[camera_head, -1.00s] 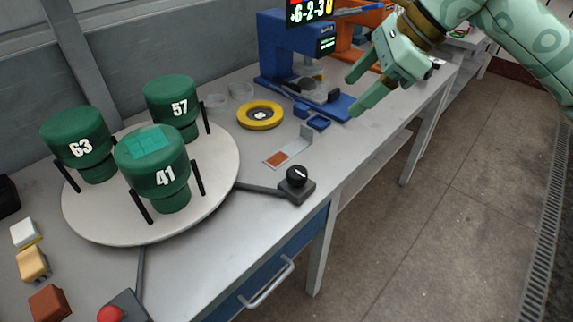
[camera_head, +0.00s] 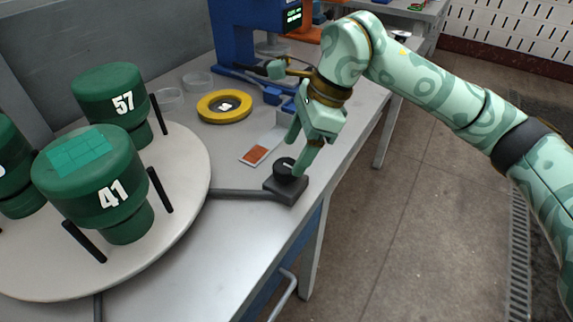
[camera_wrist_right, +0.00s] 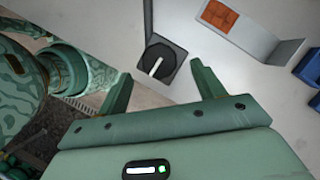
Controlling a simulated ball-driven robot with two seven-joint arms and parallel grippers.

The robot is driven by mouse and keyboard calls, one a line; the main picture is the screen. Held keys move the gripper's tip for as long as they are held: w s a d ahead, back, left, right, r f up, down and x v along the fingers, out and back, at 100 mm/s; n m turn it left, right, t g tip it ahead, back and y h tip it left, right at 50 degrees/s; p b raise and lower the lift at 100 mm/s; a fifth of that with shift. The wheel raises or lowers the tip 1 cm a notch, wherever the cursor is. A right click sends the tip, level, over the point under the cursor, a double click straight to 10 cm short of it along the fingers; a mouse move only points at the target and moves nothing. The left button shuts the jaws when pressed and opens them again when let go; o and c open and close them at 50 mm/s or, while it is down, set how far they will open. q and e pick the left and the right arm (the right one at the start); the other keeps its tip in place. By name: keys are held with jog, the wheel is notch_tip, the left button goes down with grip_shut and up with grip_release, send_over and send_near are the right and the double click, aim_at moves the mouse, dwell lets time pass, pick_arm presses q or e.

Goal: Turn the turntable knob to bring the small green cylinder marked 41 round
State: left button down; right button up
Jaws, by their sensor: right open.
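The green cylinder marked 41 (camera_head: 88,175) stands upright at the near edge of the white round turntable (camera_head: 197,185). The black turntable knob (camera_head: 284,168), with a white pointer line, sits on a dark square base at the end of a bar from the turntable. It also shows in the right wrist view (camera_wrist_right: 160,66), ahead of the jaws. My right gripper (camera_head: 297,155) is open and empty, pointing down just above and behind the knob. In the wrist view the knob lies between the lines of the two spread fingers (camera_wrist_right: 163,88). My left gripper is not in view.
A yellow ring (camera_head: 224,106), a bracket with an orange patch (camera_head: 256,155) and a blue press (camera_head: 240,40) stand behind. The table's right edge is close to the knob.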

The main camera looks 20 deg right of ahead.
aim_at(287, 165)
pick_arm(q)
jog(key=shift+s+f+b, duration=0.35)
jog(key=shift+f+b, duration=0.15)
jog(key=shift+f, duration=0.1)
pick_arm(e)
jog(key=x, duration=0.4)
jog(key=c, duration=1)
jog(key=shift+r+n+p, duration=0.25)
jog(key=shift+n+p, duration=0.05)
jog(key=shift+p, duration=0.3)
jog(key=shift+f, duration=0.25)
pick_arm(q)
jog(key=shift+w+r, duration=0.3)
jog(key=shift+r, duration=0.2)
pick_arm(e)
jog(key=o, duration=1)
pick_arm(q)
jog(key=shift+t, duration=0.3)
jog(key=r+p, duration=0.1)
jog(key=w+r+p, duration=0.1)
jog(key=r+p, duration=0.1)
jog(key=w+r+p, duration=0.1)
jog(key=p, duration=0.1)
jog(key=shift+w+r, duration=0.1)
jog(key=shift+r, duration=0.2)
pick_arm(e)
jog(key=w+v, duration=0.1)
jog(key=v, duration=1.5)
jog(key=shift+s+r, duration=0.15)
jog(key=shift+s, duration=0.15)
